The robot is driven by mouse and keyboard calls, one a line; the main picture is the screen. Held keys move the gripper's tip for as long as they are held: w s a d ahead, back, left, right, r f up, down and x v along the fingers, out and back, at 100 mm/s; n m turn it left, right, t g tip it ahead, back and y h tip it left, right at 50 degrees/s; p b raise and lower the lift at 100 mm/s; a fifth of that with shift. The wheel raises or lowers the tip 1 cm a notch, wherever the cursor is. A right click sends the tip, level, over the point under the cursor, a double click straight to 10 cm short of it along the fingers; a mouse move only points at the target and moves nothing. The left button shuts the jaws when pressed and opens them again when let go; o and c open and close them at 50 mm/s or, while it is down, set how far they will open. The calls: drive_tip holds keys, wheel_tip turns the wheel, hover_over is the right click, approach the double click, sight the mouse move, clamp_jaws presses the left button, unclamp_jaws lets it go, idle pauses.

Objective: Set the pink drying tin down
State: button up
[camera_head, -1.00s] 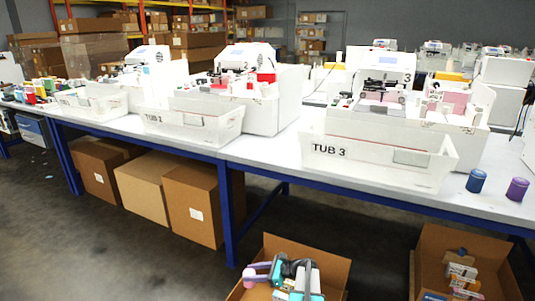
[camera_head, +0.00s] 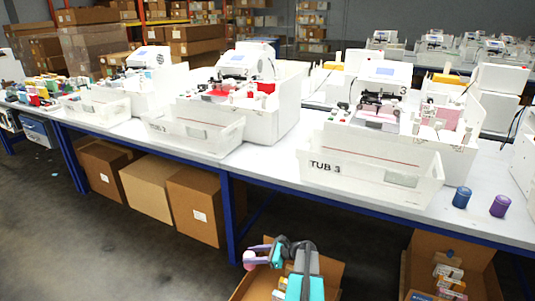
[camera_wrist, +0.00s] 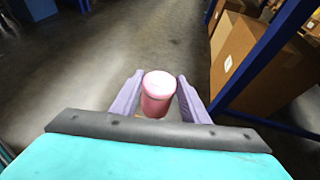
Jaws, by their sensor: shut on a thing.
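The pink drying tin (camera_wrist: 157,97), a small cylinder with a pale top, sits between the two purple fingers of my gripper (camera_wrist: 159,82) in the wrist view. My gripper is shut on it, and the grey floor shows beyond. In the head view my gripper (camera_head: 254,257) is low at bottom centre, in front of the table and below its top. The tin is small and partly hidden there.
A long white table (camera_head: 272,168) holds plotters and clear tubs, including TUB 3 (camera_head: 362,172). A blue tin (camera_head: 462,197) and a purple tin (camera_head: 499,206) stand at its right. Cardboard boxes (camera_head: 196,204) sit beneath. An open carton (camera_head: 410,257) is at lower right.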

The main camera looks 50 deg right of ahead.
drive_tip(key=shift+r+p, duration=0.9)
drive_tip(key=shift+r, duration=0.5)
